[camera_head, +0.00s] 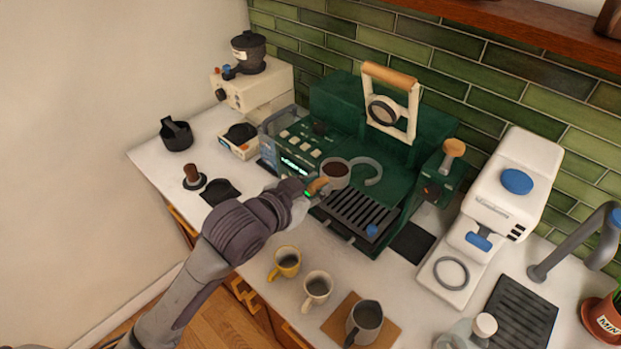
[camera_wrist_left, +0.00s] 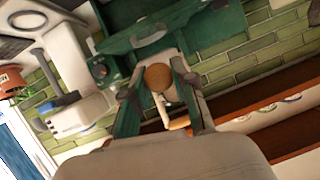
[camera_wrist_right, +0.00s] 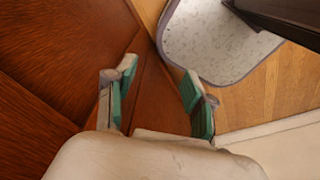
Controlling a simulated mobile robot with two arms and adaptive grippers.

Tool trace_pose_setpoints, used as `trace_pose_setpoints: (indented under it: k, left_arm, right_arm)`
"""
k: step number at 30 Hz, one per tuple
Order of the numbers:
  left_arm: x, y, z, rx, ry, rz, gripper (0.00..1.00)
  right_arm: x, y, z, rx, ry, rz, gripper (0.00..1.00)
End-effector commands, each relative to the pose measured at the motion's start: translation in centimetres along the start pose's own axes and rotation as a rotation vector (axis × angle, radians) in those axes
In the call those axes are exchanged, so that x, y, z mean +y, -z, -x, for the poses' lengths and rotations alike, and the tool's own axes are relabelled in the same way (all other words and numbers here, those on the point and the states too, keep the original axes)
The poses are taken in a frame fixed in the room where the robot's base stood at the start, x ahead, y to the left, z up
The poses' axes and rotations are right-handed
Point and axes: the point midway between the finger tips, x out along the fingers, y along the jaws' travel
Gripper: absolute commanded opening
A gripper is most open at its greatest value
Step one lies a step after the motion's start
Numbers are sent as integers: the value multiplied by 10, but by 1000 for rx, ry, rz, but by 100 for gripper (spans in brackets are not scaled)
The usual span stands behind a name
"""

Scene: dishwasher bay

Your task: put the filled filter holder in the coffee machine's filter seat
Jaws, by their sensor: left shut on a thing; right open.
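The filter holder (camera_head: 335,169) has a round cup full of brown coffee grounds and a wooden handle. My left gripper (camera_head: 314,190) is shut on its handle and holds it level in front of the green coffee machine (camera_head: 333,98). A grey open ring (camera_head: 371,172), which looks like the filter seat, is just right of the cup. The cup appears beside the ring, not inside it; the exact gap is unclear. In the left wrist view, a round wooden end (camera_wrist_left: 158,77) shows between the fingers. My right gripper (camera_wrist_right: 158,95) is open and empty, outside the head view.
A slotted drip tray (camera_head: 358,212) lies below the holder. Yellow (camera_head: 287,262) and cream (camera_head: 317,288) cups and a grey jug (camera_head: 365,322) stand in front. A grinder (camera_head: 252,75) is at the back left, a white machine (camera_head: 500,215) at right. Wooden panels surround my right gripper.

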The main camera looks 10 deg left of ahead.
Motion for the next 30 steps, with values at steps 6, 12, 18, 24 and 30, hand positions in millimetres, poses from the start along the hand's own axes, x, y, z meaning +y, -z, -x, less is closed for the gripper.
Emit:
trace_pose_setpoints:
  k: [6, 12, 18, 24, 30]
  left_arm:
    - [2, 3, -23, 5, 2, 2, 0]
    - [4, 5, -44, 5, 2, 2, 0]
    - [5, 11, -65, 7, 2, 1, 0]
    - [6, 20, -85, 5, 2, 1, 0]
    - [7, 28, -106, 6, 2, 0, 0]
  right_arm:
    - [17, 4, -1, 4, -21, -2, 54]
    - [25, 3, -1, 4, -30, -2, 54]
    - [21, 4, -1, 4, -26, -2, 54]
    - [11, 6, -1, 6, -14, -3, 54]
    - [7, 6, -1, 7, -9, -2, 54]
